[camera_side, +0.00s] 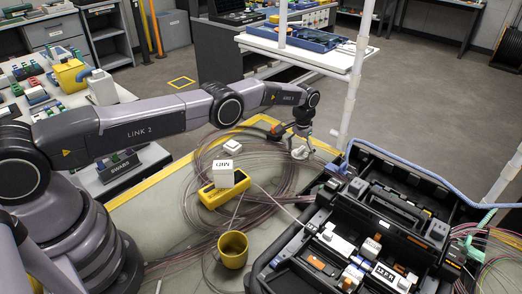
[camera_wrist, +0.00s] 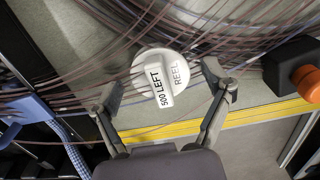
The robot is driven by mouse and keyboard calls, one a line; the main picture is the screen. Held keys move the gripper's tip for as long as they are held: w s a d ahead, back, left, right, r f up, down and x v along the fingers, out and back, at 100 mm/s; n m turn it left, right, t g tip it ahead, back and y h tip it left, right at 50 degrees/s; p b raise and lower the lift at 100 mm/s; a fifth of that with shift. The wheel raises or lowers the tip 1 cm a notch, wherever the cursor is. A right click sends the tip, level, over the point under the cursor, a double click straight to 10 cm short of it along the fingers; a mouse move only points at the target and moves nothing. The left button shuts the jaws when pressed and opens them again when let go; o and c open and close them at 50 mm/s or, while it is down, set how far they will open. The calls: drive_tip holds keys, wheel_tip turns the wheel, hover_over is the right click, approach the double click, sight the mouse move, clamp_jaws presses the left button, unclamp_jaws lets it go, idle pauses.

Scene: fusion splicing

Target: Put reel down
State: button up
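The reel (camera_wrist: 160,76) is a round white piece with a raised bar, marked "500 LEFT" and "REEL". In the wrist view it sits between my gripper's fingertips (camera_wrist: 163,84), with a gap visible on each side. My gripper is open. In the side view my gripper (camera_side: 301,138) points down at the far edge of the mat, with the white reel (camera_side: 300,153) just below or between its fingers. I cannot tell whether the reel rests fully on the mat, as thin fibre strands pass around it.
Loops of reddish fibre (camera_side: 190,200) spread over the mat. A black open case (camera_side: 262,272) stands right, a yellow box (camera_side: 222,194) with a white cube (camera_side: 223,174) and a yellow cup (camera_side: 233,250) nearer. An orange-knobbed black part (camera_wrist: 290,66) is right of my gripper.

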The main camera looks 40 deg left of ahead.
idle(0.3)
wheel_tip(320, 180, up, 12)
wheel_tip(320, 180, up, 15)
drive_tip(key=t, duration=0.1)
hover_over(300, 149)
drive_tip(key=s+a, duration=0.2)
drive_tip(key=s, duration=0.1)
drive_tip(key=s+a+r+t, duration=0.2)
drive_tip(key=s+a+r, duration=0.1)
drive_tip(key=s+r, duration=0.9)
drive_tip(key=s+a+r, duration=0.1)
drive_tip(key=s+r, duration=0.3)
drive_tip(key=s, duration=0.3)
drive_tip(key=s+a+r, duration=0.1)
drive_tip(key=s+r, duration=0.2)
drive_tip(key=s, duration=0.3)
drive_tip(key=s+f+t, duration=0.1)
drive_tip(key=s+f, duration=0.1)
drive_tip(key=s, duration=0.7)
drive_tip(key=s+a+f+t, duration=0.1)
drive_tip(key=s+f, duration=0.2)
drive_tip(key=s, duration=0.7)
drive_tip(key=shift+s+f+t, duration=0.15)
drive_tip(key=shift+t, duration=0.15)
